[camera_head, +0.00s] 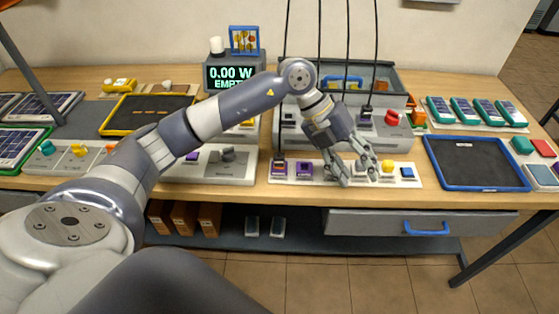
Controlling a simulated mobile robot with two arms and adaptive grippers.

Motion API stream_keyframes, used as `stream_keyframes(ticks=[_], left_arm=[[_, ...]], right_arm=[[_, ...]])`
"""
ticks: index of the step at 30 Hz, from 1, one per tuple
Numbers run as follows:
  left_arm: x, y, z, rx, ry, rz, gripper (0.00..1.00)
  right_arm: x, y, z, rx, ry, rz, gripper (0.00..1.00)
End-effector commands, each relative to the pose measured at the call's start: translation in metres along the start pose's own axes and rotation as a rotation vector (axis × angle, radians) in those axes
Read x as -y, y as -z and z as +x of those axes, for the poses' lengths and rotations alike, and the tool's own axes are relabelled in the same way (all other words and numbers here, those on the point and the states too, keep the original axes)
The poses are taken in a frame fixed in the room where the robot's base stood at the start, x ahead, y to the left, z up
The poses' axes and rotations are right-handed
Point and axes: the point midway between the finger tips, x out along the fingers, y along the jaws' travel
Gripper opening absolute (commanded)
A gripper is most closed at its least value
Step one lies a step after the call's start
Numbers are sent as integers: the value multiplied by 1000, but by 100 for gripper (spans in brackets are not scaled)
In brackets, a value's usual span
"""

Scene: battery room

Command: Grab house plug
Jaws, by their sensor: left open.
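A white strip (350,183) lies near the front edge of the table, with small plugs or connectors on it. I cannot tell which is the house plug; the markings are too small. My left gripper (357,175) reaches down over the middle of the strip, fingers spread and open, just left of the yellow piece. Nothing shows between the fingers, which hide part of the strip. My right gripper is not in view.
Behind the strip stands a grey console with a red knob (392,118) and several hanging dark cables (347,40). A display (231,76) reads 0.00 W EMPTY. A blue-framed dark tray (473,162) lies at right, and green-and-grey packs (487,111) lie behind it.

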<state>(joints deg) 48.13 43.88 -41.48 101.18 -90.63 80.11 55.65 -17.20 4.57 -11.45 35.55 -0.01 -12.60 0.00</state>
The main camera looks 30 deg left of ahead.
Motion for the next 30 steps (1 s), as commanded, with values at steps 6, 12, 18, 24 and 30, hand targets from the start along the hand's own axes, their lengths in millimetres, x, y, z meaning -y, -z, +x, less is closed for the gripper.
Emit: stream_keyframes(ticks=[6, 12, 18, 24, 30], left_arm=[[-96, -41, -85, 122, -455, -172, 48], [-134, -47, -135, 181, -644, -291, 48], [-152, -47, -124, 181, -671, -310, 48], [-169, -49, -102, 183, -666, -306, 48], [-178, -51, -91, 181, -667, -307, 48]], right_arm=[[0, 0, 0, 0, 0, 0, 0], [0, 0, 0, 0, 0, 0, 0], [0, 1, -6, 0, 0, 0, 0], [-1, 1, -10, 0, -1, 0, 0], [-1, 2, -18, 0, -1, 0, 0]])
